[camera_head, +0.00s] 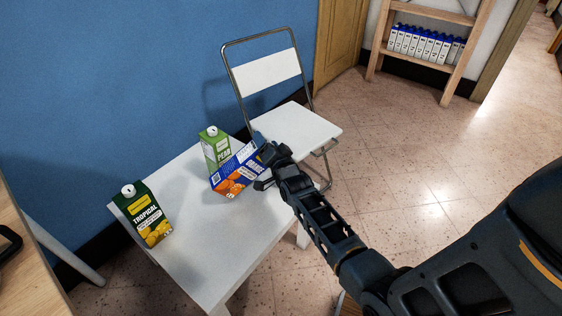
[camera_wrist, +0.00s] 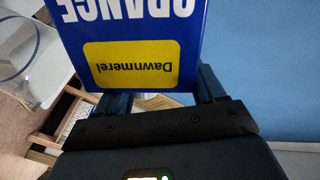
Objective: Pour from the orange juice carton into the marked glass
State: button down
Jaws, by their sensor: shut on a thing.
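The orange juice carton (camera_head: 238,174) is blue with oranges printed on it. It is strongly tilted over the white table, in front of the green pear carton. My gripper (camera_head: 264,168) is shut on it at the right. In the wrist view the carton's blue face (camera_wrist: 130,45), with a yellow label and upside-down lettering, fills the upper middle between the fingers. A clear, rounded, glass-like thing (camera_wrist: 32,62) shows at the left of the wrist view; I see no mark on it. I cannot make out a glass in the head view, nor any juice flowing.
The green pear carton (camera_head: 213,146) stands close behind the held carton. A tropical juice carton (camera_head: 146,214) stands at the left of the white table (camera_head: 212,262). A folding chair (camera_head: 296,132) stands behind the table. The table's front part is clear.

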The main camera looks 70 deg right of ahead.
jog(key=shift+s+d+f+m+p, duration=0.15)
jog(key=shift+f+m+p, duration=0.15)
jog(key=shift+m, duration=0.6)
jog(key=shift+s+d+f+m+p, duration=0.15)
jog(key=shift+m+p, duration=0.1)
jog(key=shift+m, duration=0.65)
dwell(3.4)
jog(key=shift+s+d+r+m+p, duration=0.15)
jog(key=shift+d+r+m+p, duration=0.1)
jog(key=shift+m+p, duration=0.55)
dwell(2.0)
